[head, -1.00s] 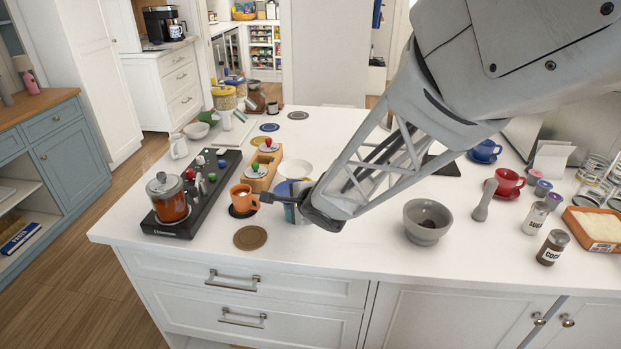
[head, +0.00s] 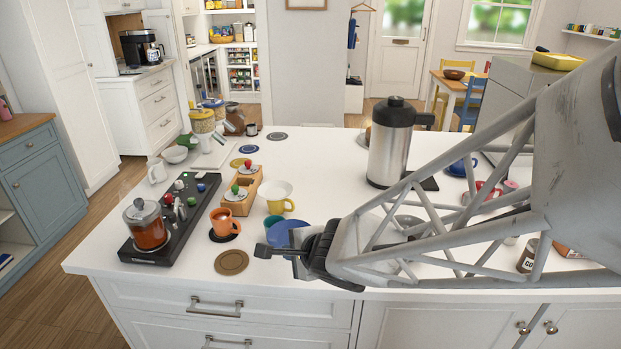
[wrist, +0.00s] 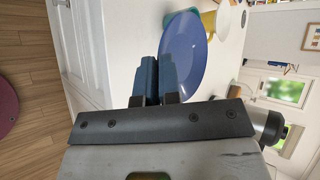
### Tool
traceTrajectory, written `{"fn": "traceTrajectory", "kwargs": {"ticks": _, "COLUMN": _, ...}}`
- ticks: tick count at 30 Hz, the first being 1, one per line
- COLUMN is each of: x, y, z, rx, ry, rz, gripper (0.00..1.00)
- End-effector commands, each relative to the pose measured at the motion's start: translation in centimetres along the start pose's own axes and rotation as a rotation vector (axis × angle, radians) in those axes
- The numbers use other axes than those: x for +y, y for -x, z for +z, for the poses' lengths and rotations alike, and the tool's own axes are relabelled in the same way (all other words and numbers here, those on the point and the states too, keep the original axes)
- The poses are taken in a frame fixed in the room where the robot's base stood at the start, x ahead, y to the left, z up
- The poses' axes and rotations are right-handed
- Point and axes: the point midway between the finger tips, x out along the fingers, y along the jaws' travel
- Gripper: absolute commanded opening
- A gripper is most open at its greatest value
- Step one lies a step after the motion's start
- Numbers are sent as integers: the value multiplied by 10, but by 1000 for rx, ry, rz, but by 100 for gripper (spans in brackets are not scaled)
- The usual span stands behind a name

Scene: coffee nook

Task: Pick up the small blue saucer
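The small blue saucer (head: 287,231) is near the front of the white counter, partly behind my gripper. In the wrist view the saucer (wrist: 187,52) is a large blue oval just beyond the fingers. My gripper (head: 275,258) is low over the counter at the saucer's near side. In the wrist view its blue-grey fingers (wrist: 158,78) are close together, with the right finger overlapping the saucer's near rim. Whether the rim is between the fingers, and whether they grip it, cannot be told.
A teal cup (head: 271,221) and a yellow cup (head: 279,197) are just behind the saucer. An orange mug (head: 224,222) and a brown coaster (head: 231,262) are to its left. A large steel flask (head: 391,145) stands further back. Bare counter (head: 330,200) lies right of the yellow cup.

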Motion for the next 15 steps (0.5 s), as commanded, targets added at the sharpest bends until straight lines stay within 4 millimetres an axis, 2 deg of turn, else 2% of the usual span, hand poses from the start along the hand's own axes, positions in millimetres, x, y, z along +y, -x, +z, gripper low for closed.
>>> {"fn": "traceTrajectory", "kwargs": {"ticks": 6, "x": 10, "y": 17, "z": 2, "rx": 0, "ry": 0, "rz": -1, "gripper": 0}}
{"fn": "traceTrajectory", "kwargs": {"ticks": 15, "x": 16, "y": 25, "z": 3, "rx": 0, "ry": 0, "rz": -1, "gripper": 0}}
